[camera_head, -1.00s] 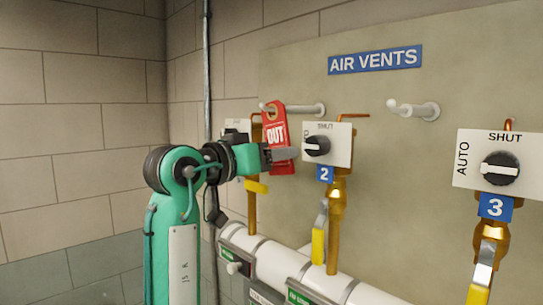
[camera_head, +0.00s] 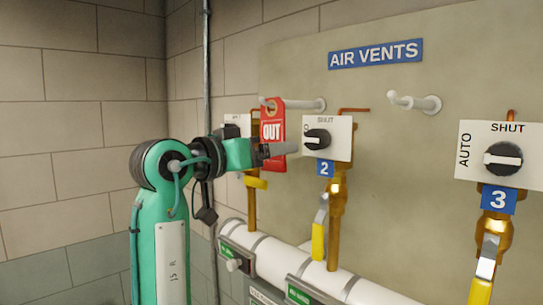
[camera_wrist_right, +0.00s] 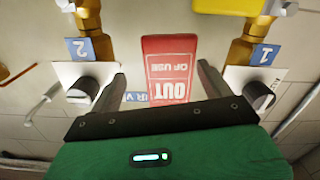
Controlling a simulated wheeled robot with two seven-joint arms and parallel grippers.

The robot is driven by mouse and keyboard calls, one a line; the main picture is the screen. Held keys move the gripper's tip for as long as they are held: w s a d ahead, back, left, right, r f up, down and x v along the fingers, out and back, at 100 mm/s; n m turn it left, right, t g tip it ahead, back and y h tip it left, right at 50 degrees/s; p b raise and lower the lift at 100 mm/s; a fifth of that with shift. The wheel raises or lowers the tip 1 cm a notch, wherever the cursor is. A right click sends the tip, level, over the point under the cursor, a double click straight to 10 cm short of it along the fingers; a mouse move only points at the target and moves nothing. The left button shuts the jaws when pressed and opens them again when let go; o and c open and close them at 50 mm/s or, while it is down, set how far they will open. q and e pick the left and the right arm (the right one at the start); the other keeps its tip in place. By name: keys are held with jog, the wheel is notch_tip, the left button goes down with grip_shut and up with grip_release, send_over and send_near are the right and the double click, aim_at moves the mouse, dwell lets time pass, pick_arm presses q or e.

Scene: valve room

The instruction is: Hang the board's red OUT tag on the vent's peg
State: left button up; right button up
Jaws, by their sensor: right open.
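The red OUT tag (camera_head: 272,122) hangs upright on a white peg (camera_head: 300,104) between vent 1 and vent 2, near the peg's tip. Its lower part is partly hidden behind my right gripper (camera_head: 283,150). In the right wrist view the tag (camera_wrist_right: 172,65) shows upside down between the two spread fingers of my right gripper (camera_wrist_right: 162,75), with a gap on each side. The right gripper is open and holds nothing. The vent 2 plate (camera_head: 341,143), with a black knob, is just right of the gripper. My left gripper is not in view.
A second white peg (camera_head: 420,104) is bare, up and right of vent 2. Vent 3's plate (camera_head: 480,138) is at the right. A white pipe (camera_head: 270,257) and yellow valve handles (camera_head: 318,242) lie below. The AIR VENTS sign (camera_head: 375,54) is above.

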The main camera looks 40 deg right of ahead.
jog(key=a+b, duration=0.5)
jog(key=a, duration=0.6)
jog(key=w+a+f+n+t, duration=0.2)
jog(key=w+f+n+t, duration=0.5)
jog(key=w+f, duration=0.8)
jog(key=w+a+f+n+t+y, duration=0.2)
jog(key=w+f+n+t+y, duration=0.15)
jog(key=w+f+n, duration=0.7)
notch_tip(320, 180, down, 48)
jog(key=a+n+g+y+b, duration=0.15)
jog(key=n+y, duration=0.25)
jog(key=y, duration=0.5)
jog(key=s+f+g+y, duration=0.2)
jog(key=s+f+g, duration=0.1)
jog(key=s+f, duration=1.2)
jog(key=s+f+g+y, duration=0.2)
jog(key=s+f, duration=1)
jog(key=f, duration=0.8)
jog(key=s+d+f+m+g, duration=0.1)
jog(key=s+f, duration=0.4)
jog(key=s, duration=0.8)
jog(key=s+d+f+m+g+y, duration=0.1)
jog(key=s+d+f, duration=0.3)
jog(key=s, duration=1)
jog(key=s+d+f+m+g, duration=0.2)
jog(key=s+f, duration=0.3)
jog(key=s, duration=0.9)
jog(key=shift+d+f+g+b, duration=0.25)
jog(key=shift+f+g+b, duration=0.05)
jog(key=shift+f, duration=0.05)
